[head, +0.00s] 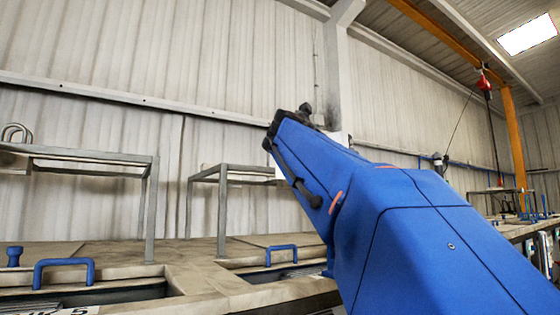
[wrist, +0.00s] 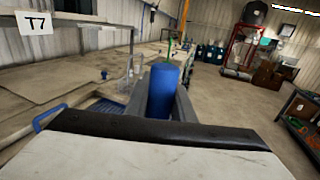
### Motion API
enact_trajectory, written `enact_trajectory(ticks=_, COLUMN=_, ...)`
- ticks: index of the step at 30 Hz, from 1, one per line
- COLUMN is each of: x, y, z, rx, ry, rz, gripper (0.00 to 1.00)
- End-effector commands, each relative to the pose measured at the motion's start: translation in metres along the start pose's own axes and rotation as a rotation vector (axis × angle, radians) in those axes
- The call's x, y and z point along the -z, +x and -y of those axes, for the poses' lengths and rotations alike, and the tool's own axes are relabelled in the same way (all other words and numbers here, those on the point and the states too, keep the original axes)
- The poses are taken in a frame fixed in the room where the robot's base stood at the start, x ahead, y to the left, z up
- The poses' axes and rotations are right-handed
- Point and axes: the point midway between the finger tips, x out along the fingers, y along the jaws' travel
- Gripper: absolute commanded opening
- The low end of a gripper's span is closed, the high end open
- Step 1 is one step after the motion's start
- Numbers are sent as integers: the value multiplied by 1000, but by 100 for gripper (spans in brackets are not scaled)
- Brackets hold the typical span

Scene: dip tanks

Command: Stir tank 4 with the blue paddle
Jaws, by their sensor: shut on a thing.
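In the wrist view, an upright blue cylinder (wrist: 162,90), apparently the paddle's handle, stands between the grey fingers of my gripper (wrist: 164,100). My gripper is shut on it. The paddle's lower end is hidden behind the gripper body. A label (head: 72,311) ending in 5 is cut off at the bottom edge. I cannot make out a label for tank 4.
Blue lid handles (head: 63,265) and (head: 282,250) sit on the tank tops. Grey metal frames (head: 152,205) stand behind them. A T7 sign (wrist: 35,25) hangs at left in the wrist view. Open floor (wrist: 225,105) lies at right, with a shelf (wrist: 300,120) at its edge.

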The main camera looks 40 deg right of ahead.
Motion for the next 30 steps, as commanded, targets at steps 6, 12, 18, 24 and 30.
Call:
enact_trajectory(ticks=6, x=1, y=7, z=-22, rx=-2, ry=-2, rz=0, gripper=0)
enact_trajectory(ticks=12, x=1, y=15, z=-47, rx=-2, ry=-1, rz=0, gripper=0)
enact_trajectory(ticks=18, x=1, y=23, z=-70, rx=-2, ry=-1, rz=-1, gripper=0)
enact_trajectory(ticks=24, x=0, y=30, z=-94, rx=-1, ry=-1, rz=0, gripper=0)
enact_trajectory(ticks=30, x=1, y=38, z=-118, rx=-2, ry=0, rz=0, gripper=0)
